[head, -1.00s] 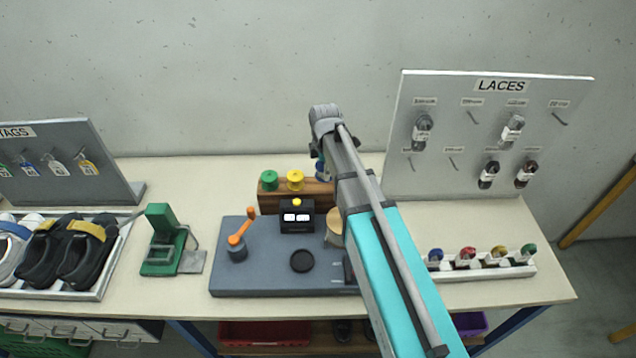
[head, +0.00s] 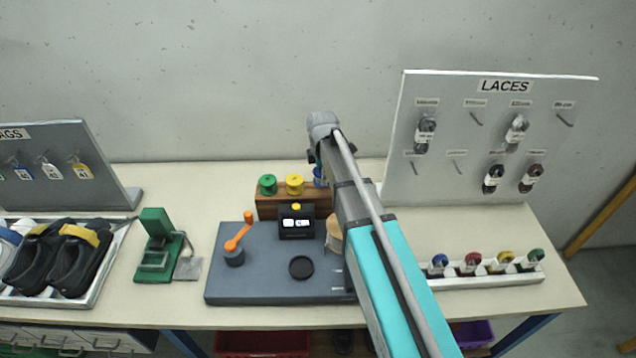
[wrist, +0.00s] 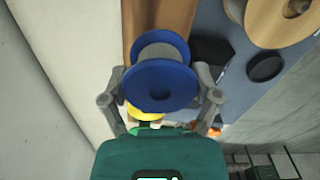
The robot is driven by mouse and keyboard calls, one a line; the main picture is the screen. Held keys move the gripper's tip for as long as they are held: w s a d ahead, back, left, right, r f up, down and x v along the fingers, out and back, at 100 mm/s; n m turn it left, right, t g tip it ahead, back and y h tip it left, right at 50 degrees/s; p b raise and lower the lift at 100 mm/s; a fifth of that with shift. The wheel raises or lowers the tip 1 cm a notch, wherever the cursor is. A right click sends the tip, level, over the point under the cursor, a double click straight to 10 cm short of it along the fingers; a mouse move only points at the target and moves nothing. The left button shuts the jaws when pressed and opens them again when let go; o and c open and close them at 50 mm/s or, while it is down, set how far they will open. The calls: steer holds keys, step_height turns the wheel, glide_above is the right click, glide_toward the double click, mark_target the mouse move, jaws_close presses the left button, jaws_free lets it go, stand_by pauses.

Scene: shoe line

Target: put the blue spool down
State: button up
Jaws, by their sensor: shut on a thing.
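The blue spool (wrist: 160,86) sits between the two fingers of my gripper (wrist: 160,92) in the wrist view, its round flange facing the camera. My gripper is shut on it. In the head view a bit of the blue spool (head: 319,177) shows at the right end of the wooden spool rack (head: 280,206), beside the yellow spool (head: 295,184). My arm hides the rest of it and the fingers. The green spool (head: 268,185) stands on the rack's left end. I cannot tell whether the blue spool touches the rack.
A grey base plate with an orange crank (head: 239,233) and a black box (head: 296,222) lies in front of the rack. A wooden reel (head: 334,234) is partly behind my arm. The LACES board (head: 490,140) stands to the right. The wall is close behind.

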steer(key=shift+w+f+b, duration=0.35)
steer(key=shift+f+b, duration=0.25)
steer(key=shift+f, duration=0.15)
steer(key=shift+f+b, duration=1.1)
steer(key=shift+f, duration=0.05)
steer(key=shift+f, duration=0.1)
steer(key=o, duration=1)
steer(key=shift+o, duration=0.2)
step_height(320, 180, up, 12)
steer(key=p, duration=1.2)
